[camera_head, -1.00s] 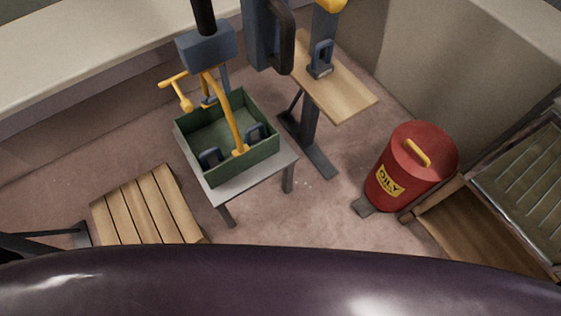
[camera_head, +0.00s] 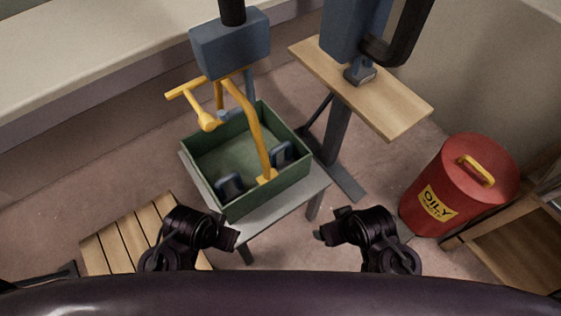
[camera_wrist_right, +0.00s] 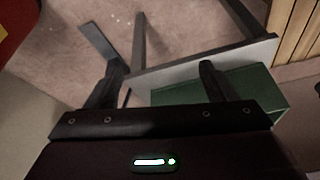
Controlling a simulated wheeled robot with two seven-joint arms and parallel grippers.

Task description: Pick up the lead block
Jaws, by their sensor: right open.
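I cannot tell for certain which thing is the lead block. Two dark blue-grey pieces, one at the near left (camera_head: 230,186) and one at the right (camera_head: 282,154), are in the green crate (camera_head: 238,205). Another small blue-grey piece (camera_head: 360,73) is on the wooden shelf board. My right gripper (camera_head: 322,235) is to the right of the crate's table, apart from the crate. In the right wrist view its fingers (camera_wrist_right: 161,67) are spread and empty, with the green crate partly hidden behind them. My left gripper (camera_head: 232,237) is near the table's front edge; its jaws are unclear.
A grey table (camera_head: 300,200) carries the crate. A yellow bent bar (camera_head: 252,125) reaches down into it from a blue-grey head (camera_head: 230,45). The wooden shelf board (camera_head: 410,107) is behind right. A red waste can (camera_head: 450,195) stands right, a slatted wooden platform (camera_head: 125,240) left.

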